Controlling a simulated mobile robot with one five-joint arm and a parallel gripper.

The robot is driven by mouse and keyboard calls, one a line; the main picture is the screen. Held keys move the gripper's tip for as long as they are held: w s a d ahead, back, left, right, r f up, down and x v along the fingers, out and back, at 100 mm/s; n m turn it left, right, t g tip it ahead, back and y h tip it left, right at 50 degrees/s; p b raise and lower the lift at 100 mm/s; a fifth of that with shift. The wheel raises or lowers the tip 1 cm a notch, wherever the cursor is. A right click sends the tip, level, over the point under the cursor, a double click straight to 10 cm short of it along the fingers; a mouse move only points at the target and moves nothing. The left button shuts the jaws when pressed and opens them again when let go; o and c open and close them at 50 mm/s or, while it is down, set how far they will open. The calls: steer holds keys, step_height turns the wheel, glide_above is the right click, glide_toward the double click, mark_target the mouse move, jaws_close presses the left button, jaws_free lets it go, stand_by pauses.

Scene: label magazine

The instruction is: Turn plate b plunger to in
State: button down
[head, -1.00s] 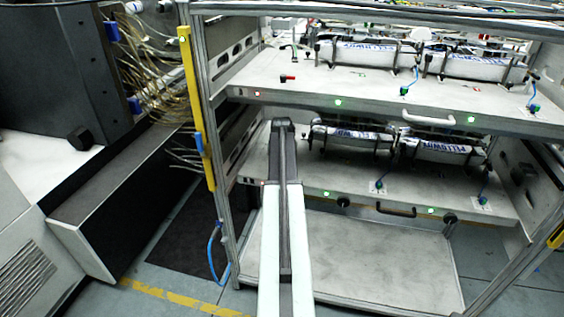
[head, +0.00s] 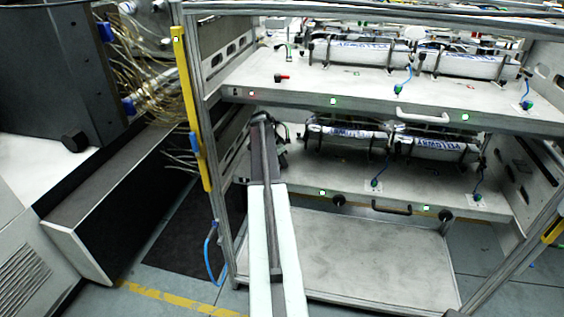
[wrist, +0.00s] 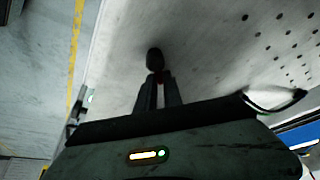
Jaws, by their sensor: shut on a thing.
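Plate b appears to be the lower shelf plate (head: 335,178) of the rack, with green lights along its front edge. My gripper (wrist: 157,86) is over a pale plate surface in the wrist view, with its two dark fingers close together. A round black knob (wrist: 154,59) shows just past the fingertips. Whether the plunger is in or out cannot be told. In the head view my arm hides the plunger, and the gripper is mostly hidden.
The upper plate (head: 310,88) carries a red-handled part (head: 282,77) and white-wrapped rolls. More rolls (head: 345,133) stand on the lower plate, right of my arm. A yellow post (head: 190,105) stands at the rack's left. A dark handle (head: 391,208) is on the lower front edge.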

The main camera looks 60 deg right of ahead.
steer(key=m, duration=0.1)
steer(key=m+g, duration=0.1)
steer(key=m, duration=0.1)
steer(key=m+y, duration=0.1)
steer(key=shift+a+m, duration=0.25)
steer(key=shift+m, duration=0.05)
steer(key=shift+s+a+m+g+y, duration=0.1)
steer(key=shift+m+g+y, duration=0.15)
steer(key=shift+m, duration=0.5)
steer(key=shift+w+a+m+g+y, duration=0.15)
steer(key=shift+m+y, duration=0.15)
steer(key=shift+m, duration=0.4)
steer(key=shift+s+a+m+g+y, duration=0.15)
steer(key=shift+m+g+y, duration=0.1)
steer(key=shift+m, duration=0.5)
steer(key=c, duration=1.5)
jaws_free()
steer(key=shift+s, duration=0.1)
steer(key=shift+r, duration=0.1)
